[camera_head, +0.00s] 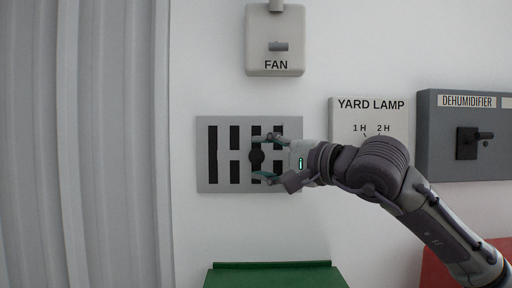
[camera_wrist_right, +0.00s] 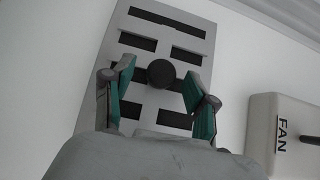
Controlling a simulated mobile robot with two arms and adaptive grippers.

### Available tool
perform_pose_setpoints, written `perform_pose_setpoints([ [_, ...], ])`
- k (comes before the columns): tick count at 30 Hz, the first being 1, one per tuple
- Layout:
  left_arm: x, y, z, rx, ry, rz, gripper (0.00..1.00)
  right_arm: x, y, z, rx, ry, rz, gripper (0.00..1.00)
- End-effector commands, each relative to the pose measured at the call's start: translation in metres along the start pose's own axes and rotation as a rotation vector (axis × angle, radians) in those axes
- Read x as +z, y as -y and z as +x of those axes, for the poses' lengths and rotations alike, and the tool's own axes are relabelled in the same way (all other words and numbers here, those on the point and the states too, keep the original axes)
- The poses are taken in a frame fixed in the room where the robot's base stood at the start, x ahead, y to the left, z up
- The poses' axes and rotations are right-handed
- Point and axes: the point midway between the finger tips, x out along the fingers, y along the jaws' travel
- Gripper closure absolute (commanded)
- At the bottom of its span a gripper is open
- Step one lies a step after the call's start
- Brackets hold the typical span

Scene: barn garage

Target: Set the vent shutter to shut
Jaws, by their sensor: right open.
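The vent shutter is a light grey plate (camera_head: 204,187) on the white wall, with several dark upright slots. A round black knob (camera_head: 256,157) stands out right of the plate's middle. The plate (camera_wrist_right: 123,22) and the knob (camera_wrist_right: 161,73) also show in the right wrist view. My right gripper (camera_head: 266,158) comes in from the right and is open in front of the plate. Its two green-padded fingers (camera_wrist_right: 158,80) lie on either side of the knob, with gaps showing between them and it. My left gripper is not in view.
A FAN box (camera_head: 275,50) with a small lever is above the plate. A YARD LAMP panel (camera_head: 345,118) and a grey DEHUMIDIFIER box (camera_head: 435,150) are to the right, partly near my arm. A green object (camera_head: 275,277) is below. Grey corrugated sheeting (camera_head: 90,140) stands left.

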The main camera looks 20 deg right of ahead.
Motion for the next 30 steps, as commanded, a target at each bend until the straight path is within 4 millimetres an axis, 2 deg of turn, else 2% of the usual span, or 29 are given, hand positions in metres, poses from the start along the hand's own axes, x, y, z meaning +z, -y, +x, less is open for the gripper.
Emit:
perform_pose_setpoints([
  [1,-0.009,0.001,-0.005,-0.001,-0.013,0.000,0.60,0.000,0.002,0.007,0.002,0.001,0.002,0.43],
  [5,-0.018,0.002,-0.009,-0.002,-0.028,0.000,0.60,0.000,0.001,0.018,0.001,0.000,0.002,0.43],
  [15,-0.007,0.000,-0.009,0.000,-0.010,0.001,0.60,0.000,-0.001,0.021,0.000,0.000,0.000,0.43],
  [17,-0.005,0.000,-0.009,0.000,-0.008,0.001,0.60,0.000,-0.001,0.021,0.000,0.000,0.000,0.51],
  [26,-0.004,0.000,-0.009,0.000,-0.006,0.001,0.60,0.000,-0.001,0.021,0.000,0.000,0.001,1.00],
  [30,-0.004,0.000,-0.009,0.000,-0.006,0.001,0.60,0.000,-0.001,0.021,0.001,0.000,0.001,1.00],
])
